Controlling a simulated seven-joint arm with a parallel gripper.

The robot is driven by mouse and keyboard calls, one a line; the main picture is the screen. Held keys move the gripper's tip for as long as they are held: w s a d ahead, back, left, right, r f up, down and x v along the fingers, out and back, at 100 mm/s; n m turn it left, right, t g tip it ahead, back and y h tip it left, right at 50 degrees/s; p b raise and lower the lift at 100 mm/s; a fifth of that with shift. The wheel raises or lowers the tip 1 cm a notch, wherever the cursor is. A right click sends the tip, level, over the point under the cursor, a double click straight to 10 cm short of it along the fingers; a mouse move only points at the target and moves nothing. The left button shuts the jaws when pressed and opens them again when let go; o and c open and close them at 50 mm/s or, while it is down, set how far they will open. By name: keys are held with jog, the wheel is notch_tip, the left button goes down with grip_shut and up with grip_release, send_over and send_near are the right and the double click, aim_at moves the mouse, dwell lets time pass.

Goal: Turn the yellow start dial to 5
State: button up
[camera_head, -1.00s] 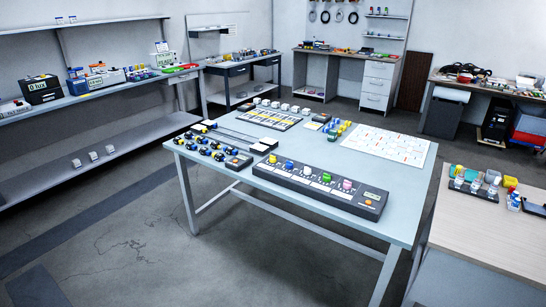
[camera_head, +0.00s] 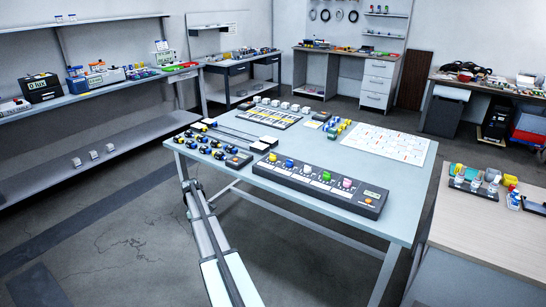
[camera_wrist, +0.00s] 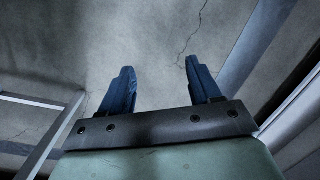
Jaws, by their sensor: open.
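The yellow start dial (camera_head: 272,158) is at the left end of a row of coloured dials on a long dark control box (camera_head: 318,189) at the table's front. Its pointer and scale are too small to read. Blue (camera_head: 289,164), white (camera_head: 306,169), green (camera_head: 326,176) and pink (camera_head: 347,183) dials follow to its right. In the wrist view my gripper (camera_wrist: 160,68) is open, its two blue fingers apart with nothing between them, above bare floor. The dial does not show in that view. In the head view my arm reaches up beside the table's front left side.
The control box has a small display (camera_head: 372,194) and an orange button (camera_head: 368,203) at its right end. Left of it are rows of black and yellow parts (camera_head: 205,150) and a small dark box (camera_head: 239,160). A white sheet (camera_head: 387,144) lies behind. A wooden-topped table stands right.

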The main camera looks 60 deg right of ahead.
jog(key=w+d+r+n, duration=0.1)
jog(key=w+d+r, duration=0.2)
jog(key=d+r, duration=1)
notch_tip(320, 180, up, 22)
jog(key=n+t, duration=0.2)
send_over(273, 157)
jog(key=shift+h, duration=0.3)
jog(key=f, duration=1.3)
jog(key=shift+w+d+f, duration=0.2)
jog(key=shift+d+f, duration=0.05)
jog(key=shift+c, duration=0.4)
jog(key=c, duration=1)
jog(key=shift+o, duration=0.2)
